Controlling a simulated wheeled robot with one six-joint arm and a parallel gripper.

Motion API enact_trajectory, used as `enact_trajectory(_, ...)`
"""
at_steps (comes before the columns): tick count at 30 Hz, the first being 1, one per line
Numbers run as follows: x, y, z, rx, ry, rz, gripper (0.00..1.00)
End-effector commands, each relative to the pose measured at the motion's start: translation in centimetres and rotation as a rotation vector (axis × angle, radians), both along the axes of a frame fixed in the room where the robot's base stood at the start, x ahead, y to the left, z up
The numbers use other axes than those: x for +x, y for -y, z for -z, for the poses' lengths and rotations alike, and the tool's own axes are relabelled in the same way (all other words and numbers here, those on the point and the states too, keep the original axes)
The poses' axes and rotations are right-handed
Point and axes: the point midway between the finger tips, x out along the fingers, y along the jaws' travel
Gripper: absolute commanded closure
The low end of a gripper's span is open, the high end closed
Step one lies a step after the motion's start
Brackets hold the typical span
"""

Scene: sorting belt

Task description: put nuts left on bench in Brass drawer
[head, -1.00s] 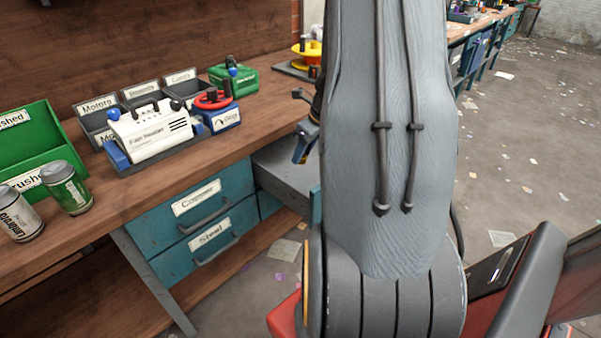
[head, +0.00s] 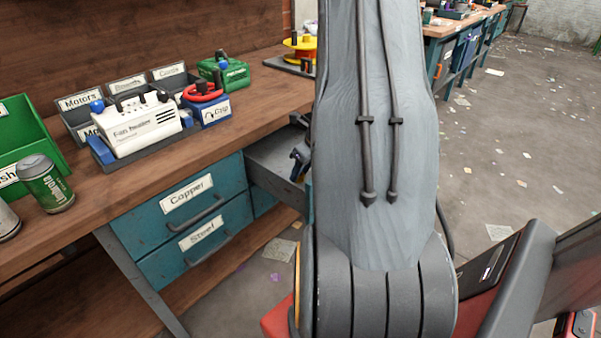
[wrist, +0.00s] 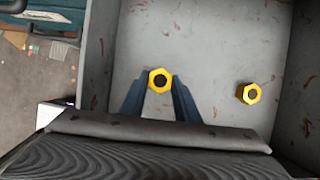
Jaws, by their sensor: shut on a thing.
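A yellow hex nut (wrist: 159,79) with a dark centre is between the two fingertips of my gripper (wrist: 160,84) in the wrist view. My gripper is shut on it, over the grey inside of an open drawer (wrist: 213,48). A second yellow nut (wrist: 249,93) lies in the drawer to the right. In the head view the open drawer (head: 272,165) juts out from under the bench, beside the Copper drawer; its label does not show. Part of my gripper shows there at the drawer, and my arm hides the rest.
The Copper drawer (head: 182,206) and Steel drawer (head: 200,242) are shut. On the bench (head: 130,177) stand a white machine (head: 146,122), a green can (head: 46,186), a green bin (head: 22,145), grey labelled bins and a blue box (head: 208,111).

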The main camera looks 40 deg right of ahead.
Motion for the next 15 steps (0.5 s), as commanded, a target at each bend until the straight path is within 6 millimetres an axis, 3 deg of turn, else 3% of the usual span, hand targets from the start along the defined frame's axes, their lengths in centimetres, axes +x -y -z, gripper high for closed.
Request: enact_trajectory(15, 0.0, 0.0, 1.0, 0.0, 0.001, 0.0, 0.96)
